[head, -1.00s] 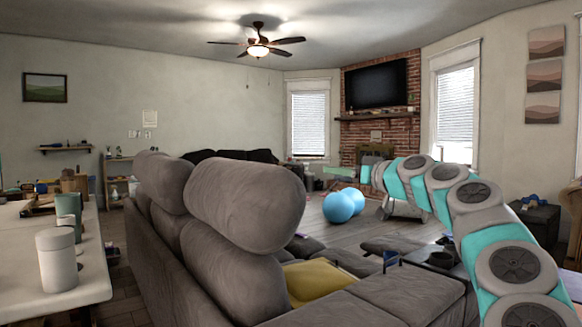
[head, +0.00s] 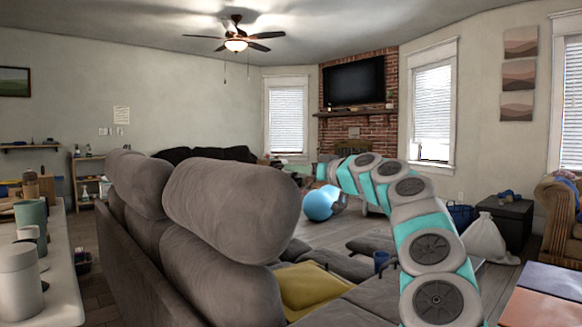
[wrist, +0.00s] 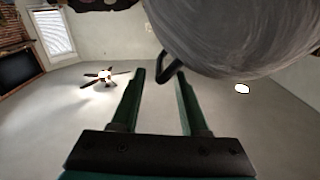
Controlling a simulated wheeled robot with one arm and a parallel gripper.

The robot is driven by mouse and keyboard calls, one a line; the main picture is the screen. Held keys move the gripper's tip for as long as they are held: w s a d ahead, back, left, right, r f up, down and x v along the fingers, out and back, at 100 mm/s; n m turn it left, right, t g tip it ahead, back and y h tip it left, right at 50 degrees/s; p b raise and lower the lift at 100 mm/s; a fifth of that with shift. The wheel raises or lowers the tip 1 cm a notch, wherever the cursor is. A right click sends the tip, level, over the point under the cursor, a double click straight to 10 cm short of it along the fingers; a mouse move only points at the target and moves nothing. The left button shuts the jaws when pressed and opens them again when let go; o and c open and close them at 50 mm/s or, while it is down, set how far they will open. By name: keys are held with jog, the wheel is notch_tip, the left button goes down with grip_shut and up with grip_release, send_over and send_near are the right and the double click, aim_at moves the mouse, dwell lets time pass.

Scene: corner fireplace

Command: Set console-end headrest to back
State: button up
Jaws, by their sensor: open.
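The grey sofa (head: 150,262) has padded headrests along its back. The near headrest (head: 232,205) is large, rounded and raised above the seat back; another headrest (head: 140,183) stands beyond it. I cannot tell from labels which is the console end. A grey cushion, apparently the near headrest (wrist: 240,32), fills the upper right, close beyond the fingertips. Contact cannot be told.
A yellow cushion (head: 308,286) lies on the seat. A white table (head: 62,290) with canisters stands at the left. A blue ball (head: 318,204) is on the floor beyond the sofa.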

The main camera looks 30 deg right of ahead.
jog(key=shift+w+a+p, duration=0.15)
jog(key=shift+w, duration=0.65)
jog(key=shift+w+a+p, duration=0.1)
jog(key=shift+w+p, duration=0.05)
jog(key=shift+w, duration=0.6)
grip_shut()
jog(key=shift+d, duration=0.15)
dwell(0.3)
